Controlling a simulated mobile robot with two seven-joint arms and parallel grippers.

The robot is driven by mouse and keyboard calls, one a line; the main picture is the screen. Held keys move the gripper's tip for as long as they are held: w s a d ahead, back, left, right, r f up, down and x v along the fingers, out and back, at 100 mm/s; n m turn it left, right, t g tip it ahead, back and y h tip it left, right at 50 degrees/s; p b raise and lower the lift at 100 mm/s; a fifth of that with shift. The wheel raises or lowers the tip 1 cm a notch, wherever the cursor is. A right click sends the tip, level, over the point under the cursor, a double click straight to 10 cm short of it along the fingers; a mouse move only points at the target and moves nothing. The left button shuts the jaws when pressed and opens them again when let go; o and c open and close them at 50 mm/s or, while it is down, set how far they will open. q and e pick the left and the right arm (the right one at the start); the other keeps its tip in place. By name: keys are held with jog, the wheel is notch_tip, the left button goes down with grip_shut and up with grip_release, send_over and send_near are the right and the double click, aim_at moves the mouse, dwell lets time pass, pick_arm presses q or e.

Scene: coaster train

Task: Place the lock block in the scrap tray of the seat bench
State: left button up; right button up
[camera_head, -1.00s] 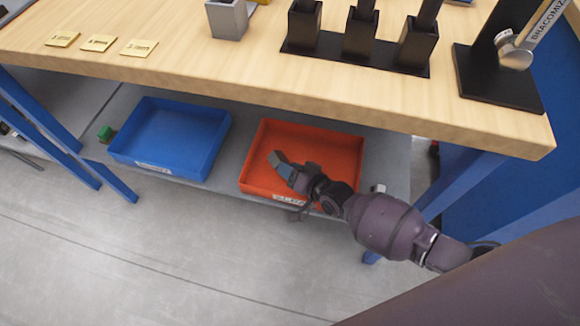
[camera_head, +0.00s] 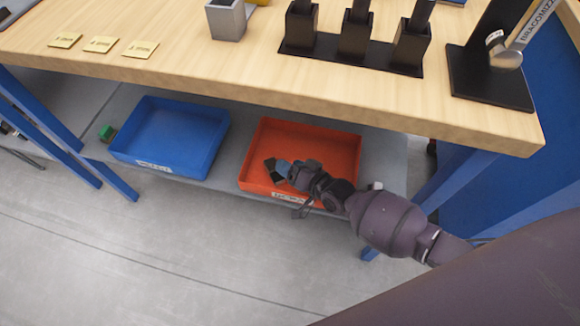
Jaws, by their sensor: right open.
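A red-orange tray (camera_head: 330,145) sits on the lower shelf under the bench; the label on its front is too small to read. My right gripper (camera_head: 274,169) is open and reaches over this tray from the right, above its left part. Small dark and blue-grey shapes show at its fingertips. I cannot tell whether one of them is the lock block or only the fingers, and I cannot make out the block for certain anywhere. The gripper and wrist hide part of the tray's floor and front rim. My left gripper is not in view.
A blue tray (camera_head: 200,150) stands left of the red-orange one, with a small green object (camera_head: 106,133) beside it. The wooden bench top (camera_head: 215,68) overhangs the shelf. It carries a black holder (camera_head: 350,58), a grey cup (camera_head: 226,20), a black stand (camera_head: 490,80) and small yellow plates.

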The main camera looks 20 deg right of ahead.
pick_arm(q)
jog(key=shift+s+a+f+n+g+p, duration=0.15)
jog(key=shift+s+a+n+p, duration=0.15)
jog(key=shift+p, duration=0.3)
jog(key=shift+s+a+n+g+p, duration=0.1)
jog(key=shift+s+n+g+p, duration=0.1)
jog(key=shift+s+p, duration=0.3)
pick_arm(e)
jog(key=v, duration=1.1)
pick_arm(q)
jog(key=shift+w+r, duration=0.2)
pick_arm(e)
jog(key=shift+f, duration=0.1)
